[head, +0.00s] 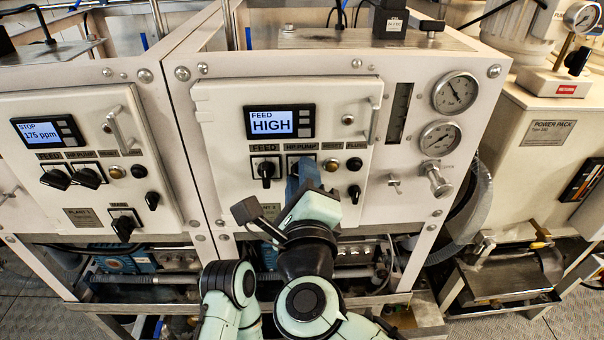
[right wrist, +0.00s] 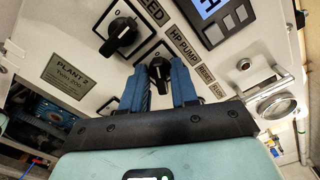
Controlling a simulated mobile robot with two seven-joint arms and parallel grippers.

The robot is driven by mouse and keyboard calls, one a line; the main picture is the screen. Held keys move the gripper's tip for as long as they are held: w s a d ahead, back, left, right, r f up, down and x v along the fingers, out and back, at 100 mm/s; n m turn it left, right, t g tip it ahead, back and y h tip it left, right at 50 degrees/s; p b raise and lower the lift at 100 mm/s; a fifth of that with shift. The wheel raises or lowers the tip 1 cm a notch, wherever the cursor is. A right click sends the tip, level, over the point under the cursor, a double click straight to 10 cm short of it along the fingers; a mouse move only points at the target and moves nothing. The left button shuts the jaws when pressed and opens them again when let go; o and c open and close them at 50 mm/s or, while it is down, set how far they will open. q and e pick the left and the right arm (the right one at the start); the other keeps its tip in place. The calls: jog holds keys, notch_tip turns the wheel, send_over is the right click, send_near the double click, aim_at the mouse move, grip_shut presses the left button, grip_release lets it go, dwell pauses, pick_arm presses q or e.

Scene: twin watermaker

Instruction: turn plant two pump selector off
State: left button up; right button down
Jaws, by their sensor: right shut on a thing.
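The plant two panel (head: 225,110) has a display reading "FEED HIGH". Below it, the black HP PUMP selector knob (right wrist: 159,72) shows in the right wrist view between the two blue fingers of my right gripper (right wrist: 163,82). The gripper is shut on this knob. In the head view my right gripper (head: 303,172) covers the knob, so its pointing direction is hidden there. The FEED selector (head: 267,172) sits just left of it, its handle upright in the head view; it also shows in the right wrist view (right wrist: 119,38). My left gripper is not in view.
Buttons and a small black knob (head: 354,163) are close on the right of the gripper. A metal door handle (head: 375,120) and two gauges (head: 455,92) are further right. The plant one panel (head: 80,120) with similar knobs stands at the left, its display reading "STOP 175 ppm".

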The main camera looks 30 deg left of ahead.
dwell(0.5)
jog(key=c, duration=1.2)
grip_release()
jog(key=shift+o, duration=0.2)
jog(key=shift+s, duration=0.1)
jog(key=b+v, duration=0.1)
jog(key=v, duration=1.2)
jog(key=shift+s, duration=0.15)
